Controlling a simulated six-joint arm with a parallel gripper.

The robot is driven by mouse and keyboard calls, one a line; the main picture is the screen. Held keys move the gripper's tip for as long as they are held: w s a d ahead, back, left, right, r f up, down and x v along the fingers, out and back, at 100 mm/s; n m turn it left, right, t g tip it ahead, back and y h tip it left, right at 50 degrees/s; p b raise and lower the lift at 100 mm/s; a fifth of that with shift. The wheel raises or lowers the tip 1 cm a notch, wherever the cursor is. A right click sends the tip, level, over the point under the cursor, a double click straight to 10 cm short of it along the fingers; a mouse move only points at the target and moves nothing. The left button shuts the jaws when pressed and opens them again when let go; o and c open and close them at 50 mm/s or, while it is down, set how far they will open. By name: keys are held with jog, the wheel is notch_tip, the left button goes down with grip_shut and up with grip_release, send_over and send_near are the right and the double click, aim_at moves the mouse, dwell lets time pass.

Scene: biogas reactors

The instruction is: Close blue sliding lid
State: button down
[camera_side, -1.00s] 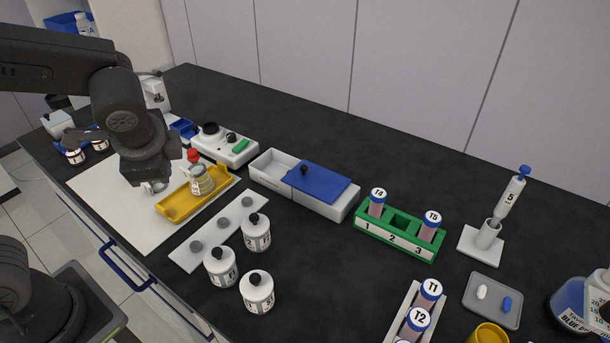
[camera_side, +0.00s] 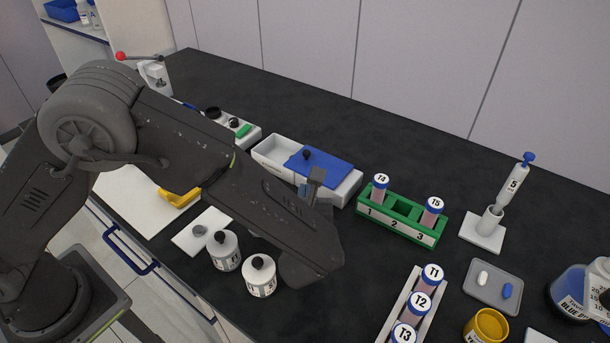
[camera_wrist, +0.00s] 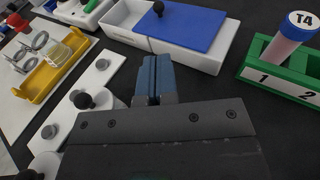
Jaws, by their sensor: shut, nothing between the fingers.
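The blue sliding lid (camera_side: 324,167) with a black knob (camera_side: 306,155) lies on a white box (camera_side: 268,151). In the side view my gripper (camera_side: 303,189) hides part of the box's front.
A green rack (camera_side: 402,222) with tubes T4 and T5 stands right of the box. A yellow tray (camera_side: 180,197) is at the left. The bench behind the box is clear.

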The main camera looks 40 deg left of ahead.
aim_at(306, 155)
jog(key=x, duration=1.3)
jog(key=shift+w+a, duration=0.15)
jog(key=shift+r, duration=0.1)
jog(key=a, duration=0.7)
jog(key=shift+a, duration=0.3)
jog(key=v, duration=0.5)
jog(key=shift+d, duration=0.15)
notch_tip(306, 155, up, 6)
jog(key=s+d+f+g+h, duration=0.1)
jog(key=s+d+f+g, duration=0.1)
jog(key=s+f, duration=0.15)
jog(key=x, duration=0.9)
jog(key=shift+w+a+r, duration=0.1)
jog(key=shift+w+r, duration=0.05)
jog(key=shift+w, duration=0.05)
